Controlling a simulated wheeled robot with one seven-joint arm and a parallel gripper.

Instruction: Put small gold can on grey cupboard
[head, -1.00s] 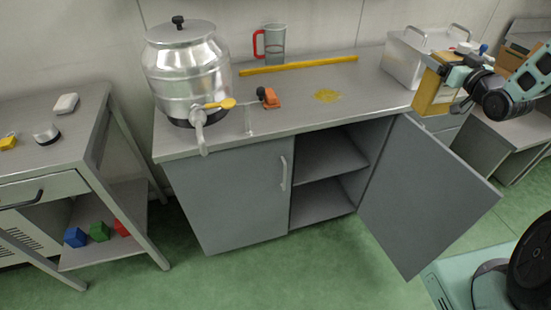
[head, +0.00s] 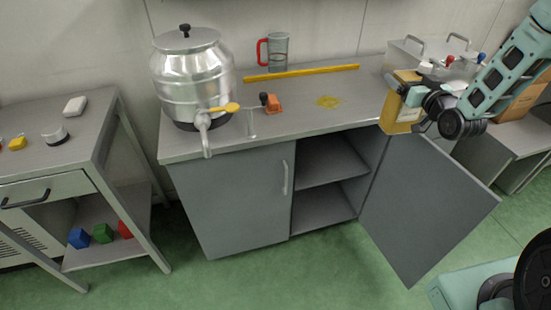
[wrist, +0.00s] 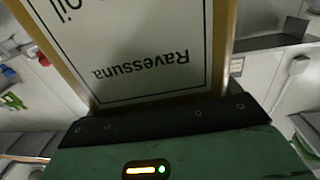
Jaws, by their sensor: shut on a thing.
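The small gold can (head: 401,108) is a gold box-shaped tin with a pale label. In the wrist view the can (wrist: 150,50) fills the upper middle, its label lettering upside down. My gripper (head: 408,92) is shut on the can and holds it upright at the right front of the grey cupboard's top. The grey cupboard (head: 235,200) has a steel worktop, a closed left door and an open right door (head: 425,205). From the head view I cannot tell whether the can's base touches the worktop.
A white-grey bin (head: 405,55) stands behind the can. The worktop's middle front is clear.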

